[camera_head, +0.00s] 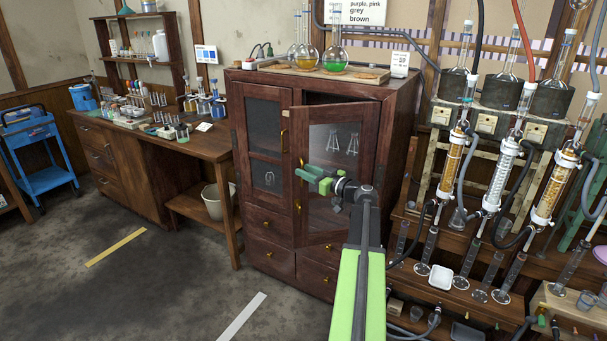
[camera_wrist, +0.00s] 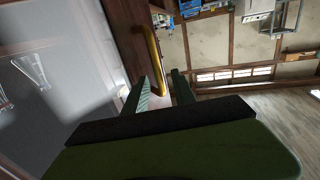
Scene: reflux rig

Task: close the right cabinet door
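The dark wooden cabinet (camera_head: 268,210) stands in the middle of the head view. Its right door (camera_head: 368,150) has a glass pane and stands ajar, its left edge swung out and a dark gap showing above it. The left door (camera_head: 265,105) looks shut. My gripper (camera_head: 307,174) is in front of the right door's left edge, by its brass handle (camera_head: 298,205). In the wrist view my gripper (camera_wrist: 161,95) is open, and the handle (camera_wrist: 152,50) reaches down between the two fingertips in the picture. I cannot tell whether they touch it. My gripper partly hides the handle in the head view.
Flasks (camera_head: 334,50) stand on a board on the cabinet top. The glassware rig (camera_head: 450,170) crowds the right side. A wooden bench (camera_head: 180,145) with a bucket (camera_head: 216,202) stands on the left. The floor (camera_head: 165,270) in front is clear except for flat tape strips.

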